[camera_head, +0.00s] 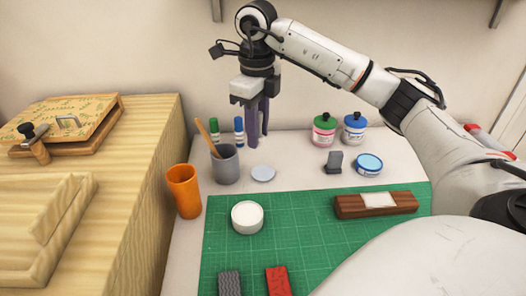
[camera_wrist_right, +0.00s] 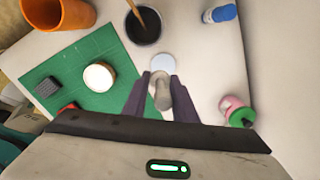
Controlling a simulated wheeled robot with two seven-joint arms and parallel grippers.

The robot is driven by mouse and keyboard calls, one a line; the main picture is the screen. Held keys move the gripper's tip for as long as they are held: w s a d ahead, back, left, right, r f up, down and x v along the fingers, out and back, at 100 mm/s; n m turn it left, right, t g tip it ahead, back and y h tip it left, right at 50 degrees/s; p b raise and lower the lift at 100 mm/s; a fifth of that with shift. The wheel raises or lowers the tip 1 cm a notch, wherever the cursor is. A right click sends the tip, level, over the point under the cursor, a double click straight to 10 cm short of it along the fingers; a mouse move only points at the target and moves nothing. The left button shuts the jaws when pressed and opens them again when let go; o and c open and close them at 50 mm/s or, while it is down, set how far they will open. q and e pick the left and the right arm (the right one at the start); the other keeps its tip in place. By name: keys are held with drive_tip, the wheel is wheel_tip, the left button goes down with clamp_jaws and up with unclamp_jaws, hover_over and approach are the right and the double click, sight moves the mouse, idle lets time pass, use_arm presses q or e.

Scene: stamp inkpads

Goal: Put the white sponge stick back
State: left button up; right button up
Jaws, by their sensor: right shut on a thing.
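My right gripper (camera_head: 258,122) hangs pointing down above the back of the table, in front of the wall. In the right wrist view its dark fingers (camera_wrist_right: 160,97) are shut on a small pale grey-white piece, which I take for the white sponge stick (camera_wrist_right: 161,92). In the head view the fingers hide it. A pale round disc (camera_head: 263,173) lies on the table; in the right wrist view it (camera_wrist_right: 163,63) shows just beyond the held piece. The grey cup (camera_head: 226,165), with a wooden stick in it, stands left of the disc. My left gripper is out of view.
An orange cup (camera_head: 184,190) stands front left of the grey cup. A green mat (camera_head: 300,235) bears a white round pot (camera_head: 247,217) and a wooden block (camera_head: 375,204). A grey stamp (camera_head: 334,162), blue-lidded tin (camera_head: 369,165) and bottles (camera_head: 324,130) stand behind the mat.

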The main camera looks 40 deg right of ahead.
drive_tip(key=shift+d+f+m, duration=0.2)
drive_tip(key=shift+d+m, duration=0.5)
drive_tip(key=shift+m, duration=0.3)
drive_tip(key=b, duration=0.1)
hover_over(263, 172)
wheel_tip(263, 172, down, 5)
drive_tip(key=shift+a+f, duration=0.15)
drive_tip(key=shift+f, duration=0.05)
drive_tip(key=shift+f+b, duration=0.35)
drive_tip(key=shift+f, duration=1.85)
drive_tip(key=shift+f, duration=0.15)
drive_tip(key=o, duration=1)
drive_tip(key=shift+o, duration=0.2)
